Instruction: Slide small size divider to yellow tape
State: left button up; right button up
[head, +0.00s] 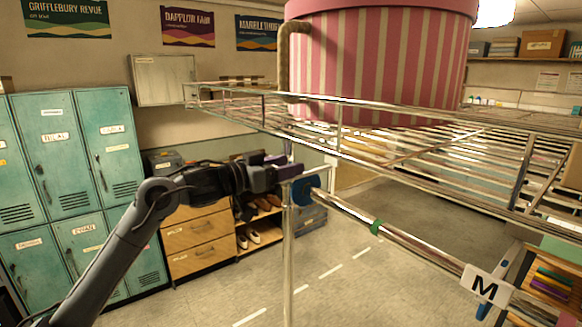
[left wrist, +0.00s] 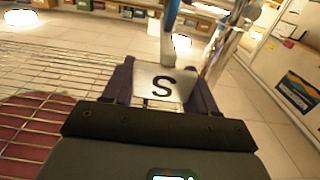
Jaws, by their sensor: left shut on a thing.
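The small size divider, a white plate marked S (left wrist: 163,84), sits between the purple fingers of my left gripper (left wrist: 160,88) in the left wrist view. In the head view my left gripper (head: 284,168) is at the rail's left end, shut on the divider. A blue ring of the divider (head: 306,190) shows around the chrome rail (head: 420,252) there; its plate is mostly hidden. A green tape band (head: 376,228) circles the rail to the right. I cannot make out any yellow tape. My right gripper is not in view.
A divider marked M (head: 485,286) hangs farther right on the rail. A wire shelf (head: 400,150) above carries a pink striped hatbox (head: 385,60). A chrome upright (head: 288,255) stands at the rail's left end. Teal lockers (head: 75,180) stand left.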

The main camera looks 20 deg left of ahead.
pick_arm(q)
jog(key=o, duration=1.4)
jog(key=shift+s+a+f, duration=0.1)
jog(key=shift+s+a, duration=0.15)
jog(key=shift+s, duration=0.15)
jog(key=shift+b+v, duration=2.15)
jog(key=shift+v, duration=2.85)
